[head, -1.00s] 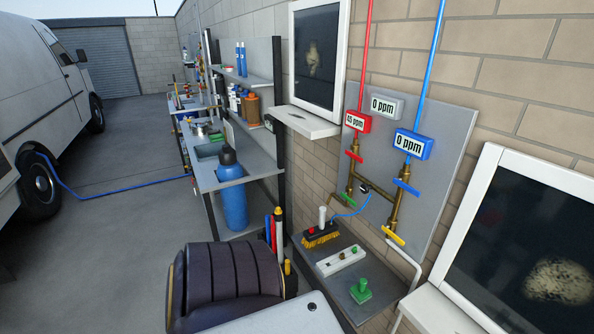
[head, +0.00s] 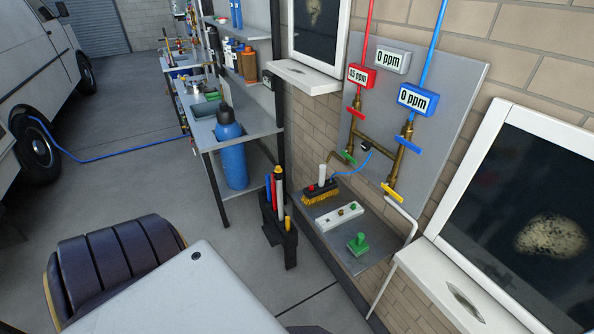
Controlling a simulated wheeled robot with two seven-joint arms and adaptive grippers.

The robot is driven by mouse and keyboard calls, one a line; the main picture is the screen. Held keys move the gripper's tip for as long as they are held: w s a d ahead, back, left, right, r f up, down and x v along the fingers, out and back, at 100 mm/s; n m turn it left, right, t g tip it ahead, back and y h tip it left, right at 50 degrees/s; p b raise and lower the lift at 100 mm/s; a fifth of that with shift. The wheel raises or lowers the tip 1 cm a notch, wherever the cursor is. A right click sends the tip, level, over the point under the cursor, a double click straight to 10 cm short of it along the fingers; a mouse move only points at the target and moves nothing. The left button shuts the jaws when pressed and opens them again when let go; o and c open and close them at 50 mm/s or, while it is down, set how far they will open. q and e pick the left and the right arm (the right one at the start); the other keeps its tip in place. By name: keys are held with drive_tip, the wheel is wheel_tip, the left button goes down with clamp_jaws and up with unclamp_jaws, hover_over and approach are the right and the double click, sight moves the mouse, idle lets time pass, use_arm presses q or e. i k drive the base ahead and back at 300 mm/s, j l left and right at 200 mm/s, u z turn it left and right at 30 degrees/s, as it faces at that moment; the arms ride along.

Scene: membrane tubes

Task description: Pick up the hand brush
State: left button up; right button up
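The hand brush (head: 321,193) stands on the grey shelf (head: 345,262) against the brick wall, right of centre in the head view. It has a dark block with a small red spot, yellow bristles pointing down, and a pale upright peg at its top. Whether that peg belongs to the brush I cannot tell. Neither of my grippers is in view, and nothing is seen touching the brush.
A white strip with buttons (head: 339,215) and a green knobbed piece (head: 358,244) share the shelf. Brass pipes with coloured valve handles (head: 408,144) rise behind. A black holder (head: 279,232) with coloured sticks stands left of the shelf. Floor between the holder and van is open.

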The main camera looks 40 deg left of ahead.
sight(323, 188)
drive_tip(key=j+u, duration=0.1)
drive_tip(key=u, duration=1.05)
